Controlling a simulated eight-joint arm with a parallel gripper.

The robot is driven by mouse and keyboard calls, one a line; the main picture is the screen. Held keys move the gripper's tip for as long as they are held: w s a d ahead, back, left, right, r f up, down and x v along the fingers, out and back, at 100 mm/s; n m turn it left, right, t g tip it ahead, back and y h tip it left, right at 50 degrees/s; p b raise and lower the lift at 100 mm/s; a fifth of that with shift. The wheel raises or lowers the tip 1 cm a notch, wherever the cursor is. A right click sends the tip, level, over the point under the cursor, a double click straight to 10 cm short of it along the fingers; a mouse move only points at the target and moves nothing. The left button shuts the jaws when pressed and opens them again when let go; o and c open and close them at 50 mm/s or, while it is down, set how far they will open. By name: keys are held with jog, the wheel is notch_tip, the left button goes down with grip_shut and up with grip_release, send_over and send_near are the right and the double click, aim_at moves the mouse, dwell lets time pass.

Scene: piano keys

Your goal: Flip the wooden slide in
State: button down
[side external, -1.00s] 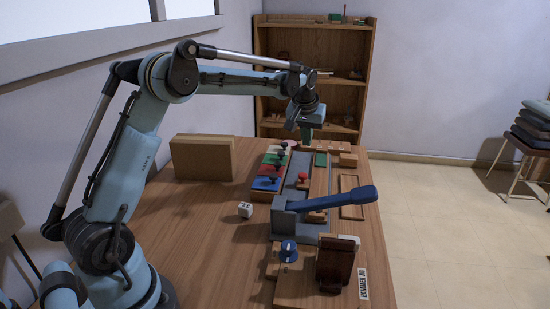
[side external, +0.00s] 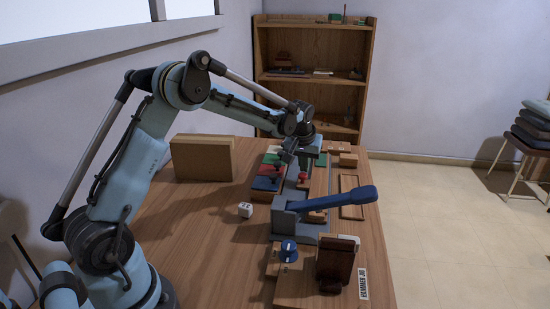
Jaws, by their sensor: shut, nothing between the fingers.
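My gripper (side external: 291,158) is low over the far middle of the wooden table, beside a multicoloured panel with dark knobs (side external: 268,180). Its fingertips are small and dark here; they are shut and hold nothing. A grey rail assembly with a red knob (side external: 303,177) lies just nearer than the gripper. Light wooden strips (side external: 319,185) run along its right side; I cannot tell which wooden piece is the slide. My wrist hides part of the far pieces, and whether the fingers touch anything is unclear.
A long blue lever (side external: 340,201) slants over the grey base. Nearer stands the hammer jig with a dark brown block (side external: 336,262) and a blue knob (side external: 288,250). A white die (side external: 245,209) and a cardboard-coloured box (side external: 202,159) sit left.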

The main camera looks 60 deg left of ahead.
aim_at(305, 186)
jog(key=shift+s, duration=0.1)
jog(key=shift+s+d, duration=2.75)
jog(key=shift+d, duration=0.1)
jog(key=w+a, duration=0.1)
jog(key=w, duration=0.1)
jog(key=w+a, duration=0.1)
jog(key=shift+w+a+r, duration=0.4)
jog(key=v, duration=1)
jog(key=shift+s, duration=0.15)
